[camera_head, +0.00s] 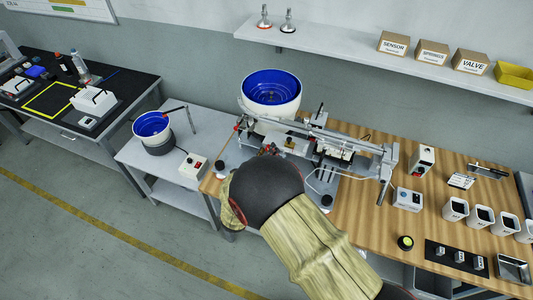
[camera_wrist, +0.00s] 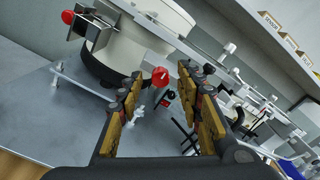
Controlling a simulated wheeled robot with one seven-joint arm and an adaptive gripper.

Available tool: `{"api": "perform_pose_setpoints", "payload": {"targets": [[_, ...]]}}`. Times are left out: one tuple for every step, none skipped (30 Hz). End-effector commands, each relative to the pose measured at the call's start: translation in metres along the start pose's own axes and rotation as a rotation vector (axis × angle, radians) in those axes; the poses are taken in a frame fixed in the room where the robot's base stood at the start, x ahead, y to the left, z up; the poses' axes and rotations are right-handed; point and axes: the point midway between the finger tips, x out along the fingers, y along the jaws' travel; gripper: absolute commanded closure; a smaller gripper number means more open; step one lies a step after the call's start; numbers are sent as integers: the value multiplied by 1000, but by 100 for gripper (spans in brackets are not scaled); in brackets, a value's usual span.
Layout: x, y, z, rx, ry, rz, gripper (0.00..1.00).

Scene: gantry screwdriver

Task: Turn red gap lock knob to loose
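My gripper (camera_wrist: 160,84) is open in the wrist view, one finger on each side and nothing held. A red knob (camera_wrist: 161,76) with a mark on its face shows between the fingertips, beyond them; I cannot tell whether a finger touches it. A second red knob (camera_wrist: 68,16) sits at the upper left on a metal bracket by the white bowl feeder (camera_wrist: 135,48). Which one is the gap lock knob cannot be read. In the head view, a small red knob (camera_head: 236,128) shows left of the gantry; my arm hides most of the gripper and the area below it.
The gantry rail (camera_head: 340,133) runs across the wooden bench (camera_head: 350,210). The blue-lined bowl feeder (camera_head: 271,92) stands behind it. A smaller bowl (camera_head: 152,128) and a control box (camera_head: 193,166) stand on the left table. Several dark-topped cups and boxes occupy the bench's right side.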

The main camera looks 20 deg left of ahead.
Motion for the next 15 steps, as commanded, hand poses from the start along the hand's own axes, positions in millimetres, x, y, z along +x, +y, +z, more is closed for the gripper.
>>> {"api": "perform_pose_setpoints", "payload": {"targets": [[-1,0,0,0,0,0,64],[-3,0,0,0,0,1,64],[-5,0,1,0,-1,1,64],[-8,1,1,0,-1,1,64],[-12,1,1,1,-1,2,64],[-17,1,1,0,-1,3,64],[-22,1,1,0,-1,4,64],[-28,1,1,0,-1,4,64],[-36,1,1,0,-2,4,64],[-43,2,1,-1,-3,4,64],[-49,2,1,-1,-2,4,64],[-58,2,1,-2,-3,5,64],[-64,1,1,-2,-2,4,64],[-70,2,1,-1,-2,5,64],[-78,2,1,-1,-2,5,64]]}}
